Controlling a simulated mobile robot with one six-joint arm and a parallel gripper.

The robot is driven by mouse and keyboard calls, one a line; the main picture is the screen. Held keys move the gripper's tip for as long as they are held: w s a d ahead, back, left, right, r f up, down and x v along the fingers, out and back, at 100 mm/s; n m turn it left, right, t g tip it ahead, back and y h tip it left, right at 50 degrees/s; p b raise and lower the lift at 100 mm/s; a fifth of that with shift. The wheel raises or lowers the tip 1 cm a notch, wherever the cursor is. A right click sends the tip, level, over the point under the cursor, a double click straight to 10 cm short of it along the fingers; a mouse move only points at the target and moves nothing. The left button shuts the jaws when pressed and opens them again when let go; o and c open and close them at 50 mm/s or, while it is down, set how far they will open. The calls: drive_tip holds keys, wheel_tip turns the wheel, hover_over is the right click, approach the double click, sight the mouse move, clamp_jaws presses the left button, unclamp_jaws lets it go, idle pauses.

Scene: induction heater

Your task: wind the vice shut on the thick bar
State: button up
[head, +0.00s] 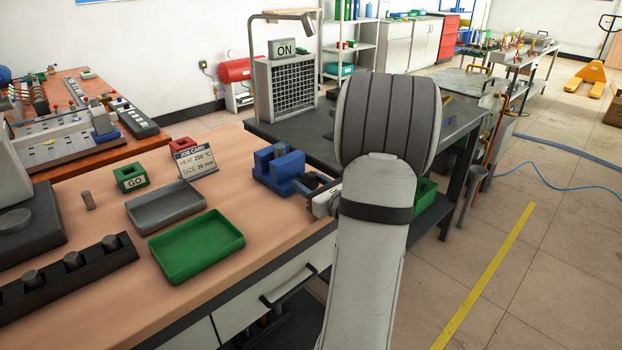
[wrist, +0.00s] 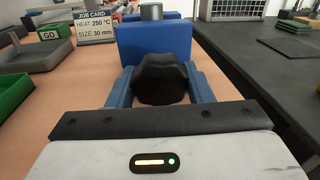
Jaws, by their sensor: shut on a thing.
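The blue vice (head: 280,168) stands near the right edge of the wooden bench. In the wrist view its blue block (wrist: 155,42) is straight ahead, and the top of an upright grey bar (wrist: 151,11) shows above it. The bar's lower part is hidden, so I cannot tell whether both jaws touch it. My gripper (wrist: 159,88) is shut on the vice's black knob (wrist: 160,75), with one blue finger on each side. In the head view my arm hides most of the gripper.
A job card (head: 195,156) reads 250 °C and 30 mm. A green GO box (head: 131,178), a grey tray (head: 166,205) and a green tray (head: 196,246) lie left of the vice. A dark rack (head: 70,270) holds several grey bars. A dark table (head: 330,140) with a heater adjoins.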

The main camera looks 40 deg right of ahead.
drive_tip(key=m+p, duration=0.3)
drive_tip(key=m, duration=0.1)
drive_tip(key=shift+r+m+p, duration=0.1)
drive_tip(key=shift+m+p, duration=0.2)
drive_tip(key=shift+p, duration=0.05)
idle(0.4)
drive_tip(key=o, duration=1)
drive_tip(key=shift+s+r, duration=0.15)
drive_tip(key=shift+s, duration=3.75)
